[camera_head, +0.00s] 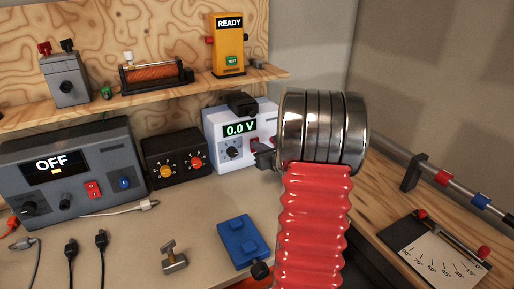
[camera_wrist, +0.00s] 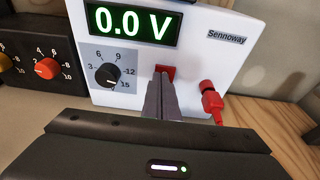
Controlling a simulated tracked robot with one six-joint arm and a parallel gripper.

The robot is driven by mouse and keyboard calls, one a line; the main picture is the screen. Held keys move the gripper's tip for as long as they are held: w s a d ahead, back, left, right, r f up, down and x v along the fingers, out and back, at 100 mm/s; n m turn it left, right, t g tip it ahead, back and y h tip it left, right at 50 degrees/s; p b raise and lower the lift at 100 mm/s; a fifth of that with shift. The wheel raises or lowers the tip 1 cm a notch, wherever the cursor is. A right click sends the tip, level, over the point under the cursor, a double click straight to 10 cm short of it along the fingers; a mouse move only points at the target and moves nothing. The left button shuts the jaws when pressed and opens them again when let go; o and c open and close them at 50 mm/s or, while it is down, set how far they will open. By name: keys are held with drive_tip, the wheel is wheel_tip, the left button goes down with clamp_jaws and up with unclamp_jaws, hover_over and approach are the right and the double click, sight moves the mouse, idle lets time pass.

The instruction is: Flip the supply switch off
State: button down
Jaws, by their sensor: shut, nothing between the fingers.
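The white supply box (camera_head: 212,130) stands at the back of the bench, with a green "0.0 V" display and a black dial. It fills much of the wrist view (camera_wrist: 205,50). Its red switch (camera_wrist: 166,70) is partly hidden behind my fingertips, so its position cannot be read. My gripper (camera_wrist: 164,80) is shut and empty, its fingertips right at the switch; whether they touch it I cannot tell. In the head view, my gripper (camera_head: 262,156) shows in front of the supply's face, and my arm hides the supply's right side.
A black box (camera_head: 172,158) with orange knobs stands beside the supply. A red terminal (camera_wrist: 211,100) sticks out right of the switch. A blue block (camera_head: 240,240) and loose leads lie in front.

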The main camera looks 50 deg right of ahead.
drive_tip(key=r+v, duration=0.2)
drive_tip(key=v, duration=1.1)
drive_tip(key=shift+a, duration=0.15)
idle(0.5)
